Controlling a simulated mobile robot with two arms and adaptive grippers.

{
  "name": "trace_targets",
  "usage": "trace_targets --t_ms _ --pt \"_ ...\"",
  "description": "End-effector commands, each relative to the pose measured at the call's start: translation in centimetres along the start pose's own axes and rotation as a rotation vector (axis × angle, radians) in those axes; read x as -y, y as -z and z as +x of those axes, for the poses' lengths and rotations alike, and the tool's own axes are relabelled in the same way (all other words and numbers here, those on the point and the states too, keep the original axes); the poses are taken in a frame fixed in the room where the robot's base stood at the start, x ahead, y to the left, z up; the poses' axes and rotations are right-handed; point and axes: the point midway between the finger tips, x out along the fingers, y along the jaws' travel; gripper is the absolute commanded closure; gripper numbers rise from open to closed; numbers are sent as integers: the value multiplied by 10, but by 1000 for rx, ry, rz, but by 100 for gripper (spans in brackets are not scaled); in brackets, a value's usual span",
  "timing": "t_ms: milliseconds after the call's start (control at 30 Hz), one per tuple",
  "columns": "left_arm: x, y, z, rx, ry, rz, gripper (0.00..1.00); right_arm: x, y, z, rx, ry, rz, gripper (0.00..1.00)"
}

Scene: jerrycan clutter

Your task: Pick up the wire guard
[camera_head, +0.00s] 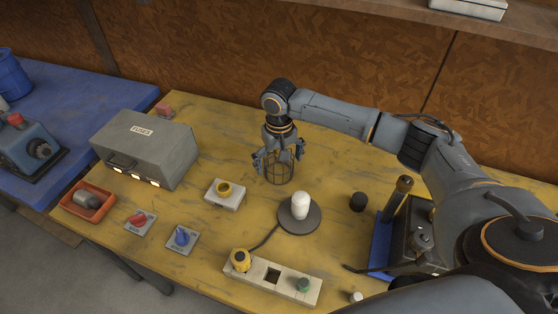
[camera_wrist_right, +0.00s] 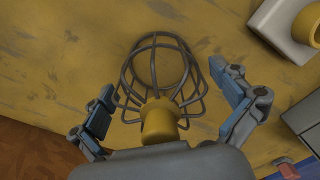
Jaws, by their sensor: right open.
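The wire guard (camera_head: 279,168) is a dark wire cage that stands on the yellow table below my right gripper (camera_head: 277,160). In the right wrist view the wire guard (camera_wrist_right: 158,75) shows its curved wires and a yellow collar (camera_wrist_right: 159,121) at the near end. My right gripper (camera_wrist_right: 172,104) is open, with one blue-grey finger on each side of the cage. The fingers look apart from the wires, most clearly on the right side. In the head view the gripper hides the upper part of the guard. My left gripper is in neither view.
A white lamp on a round base (camera_head: 300,206) stands in front of the guard. A pale block with a yellow ring (camera_head: 225,192) lies to the left, and a grey fuses box (camera_head: 146,150) farther left. A socket strip (camera_head: 270,277) lies at the front. The table behind the guard is clear.

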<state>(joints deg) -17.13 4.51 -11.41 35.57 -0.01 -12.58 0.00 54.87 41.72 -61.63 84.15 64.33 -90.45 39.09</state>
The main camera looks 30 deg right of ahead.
Motion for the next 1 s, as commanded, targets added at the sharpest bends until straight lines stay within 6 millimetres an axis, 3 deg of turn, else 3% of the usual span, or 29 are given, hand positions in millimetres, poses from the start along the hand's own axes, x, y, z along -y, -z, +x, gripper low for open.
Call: trace_targets --t_ms 67,267,733,900,1000 --pt "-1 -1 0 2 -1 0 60 0 0 0 0 0 0 0" --pt "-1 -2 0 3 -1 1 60 0 0 0 0 0 0 41" --pt "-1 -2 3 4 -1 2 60 0 1 -8 -1 1 0 41" --pt "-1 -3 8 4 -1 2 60 1 2 -32 -4 2 1 41" --pt "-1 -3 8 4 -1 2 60 15 -10 -51 -4 4 -6 41"
